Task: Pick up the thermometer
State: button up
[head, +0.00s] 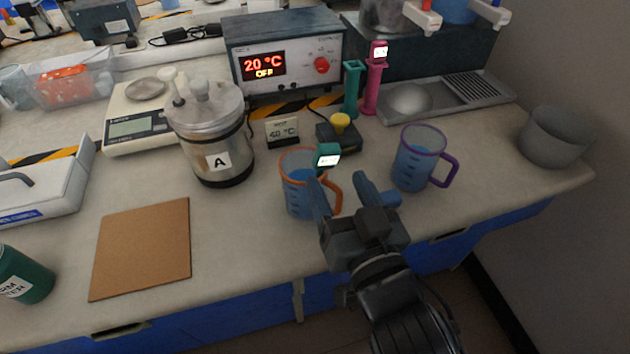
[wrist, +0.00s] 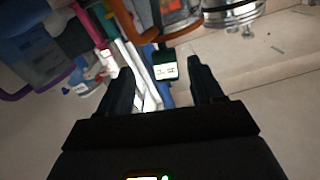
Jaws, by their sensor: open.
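A teal thermometer (head: 327,155) with a small lit display stands in the orange-rimmed mug (head: 296,190), which holds blue liquid. Its head rises above the rim and its lower part is hidden. A pink thermometer (head: 378,52) with a lit display is in a pink holder at the back, beside a teal holder (head: 352,88). My gripper (head: 341,188) is open and empty, just in front of and right of the orange-rimmed mug. In the wrist view the teal thermometer's head (wrist: 165,70) shows between the open fingers (wrist: 160,78); I cannot tell whether they touch it.
A purple-rimmed mug (head: 418,160) stands right of my gripper. A cork mat (head: 142,248) lies at front left; a grey bowl (head: 553,138) is far right.

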aim_at(320, 148)
jog(key=shift+w+a+r, duration=0.25)
jog(key=shift+w+a, duration=0.1)
jog(key=shift+w, duration=0.3)
jog(key=shift+r+p+x, duration=0.2)
jog(key=shift+p+x, duration=0.65)
jog(key=shift+x, duration=2.65)
jog(key=shift+s, duration=0.1)
jog(key=shift+c, duration=0.3)
grip_shut()
